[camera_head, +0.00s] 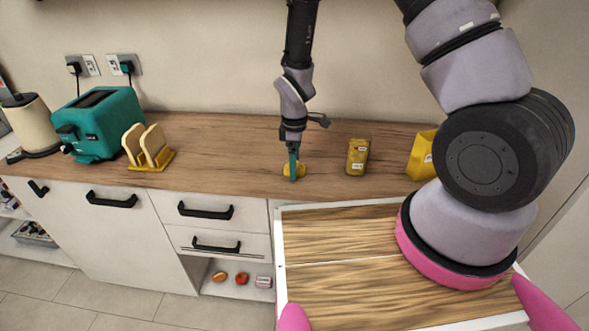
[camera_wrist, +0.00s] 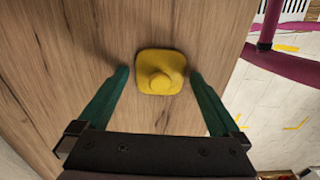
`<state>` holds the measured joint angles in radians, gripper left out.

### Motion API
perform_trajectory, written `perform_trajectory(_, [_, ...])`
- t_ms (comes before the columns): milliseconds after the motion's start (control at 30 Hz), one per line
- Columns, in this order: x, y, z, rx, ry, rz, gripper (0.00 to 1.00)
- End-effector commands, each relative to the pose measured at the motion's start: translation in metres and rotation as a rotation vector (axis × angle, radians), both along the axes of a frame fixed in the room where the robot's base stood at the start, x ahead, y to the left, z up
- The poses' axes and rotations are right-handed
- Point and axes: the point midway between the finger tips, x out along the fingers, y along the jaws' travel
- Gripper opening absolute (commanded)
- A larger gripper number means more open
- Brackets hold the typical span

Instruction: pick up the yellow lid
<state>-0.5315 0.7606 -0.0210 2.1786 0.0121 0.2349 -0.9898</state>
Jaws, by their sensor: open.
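The yellow lid (camera_head: 300,170) lies on the wooden counter (camera_head: 225,150), and my gripper (camera_head: 293,175) is right at it, pointing down. In the wrist view the lid (camera_wrist: 160,72) is a rounded square with a round knob in its middle. My gripper (camera_wrist: 160,78) is open there, with one green finger to the left of the lid and one to the right. A gap shows between each finger and the lid. In the head view my fingers hide part of the lid.
A yellow jar (camera_head: 357,157) stands right of the lid, with a yellow container (camera_head: 421,155) further right, partly behind my arm. A teal toaster (camera_head: 101,124) and a yellow rack with slices (camera_head: 148,150) stand at the left. The counter between rack and lid is clear.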

Motion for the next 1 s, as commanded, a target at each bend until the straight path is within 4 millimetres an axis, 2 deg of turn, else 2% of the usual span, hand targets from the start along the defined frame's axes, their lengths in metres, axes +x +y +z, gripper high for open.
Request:
perform_trajectory(133, [0.000,0.000,0.000,0.000,0.000,0.000,1.00])
perform_trajectory(167, [0.000,0.000,0.000,0.000,0.000,0.000,0.96])
perform_trajectory(300, [0.000,0.000,0.000,0.000,0.000,0.000,0.43])
perform_trajectory(367, [0.000,0.000,0.000,0.000,0.000,0.000,0.24])
perform_trajectory(600, [0.000,0.000,0.001,0.001,0.000,0.001,0.23])
perform_trajectory(733, [0.001,0.000,0.008,0.002,-0.002,0.001,0.23])
perform_trajectory(867, [0.001,0.001,0.025,0.002,-0.004,0.000,0.23])
perform_trajectory(1000, [0.001,0.001,0.054,0.004,-0.006,0.001,0.23])
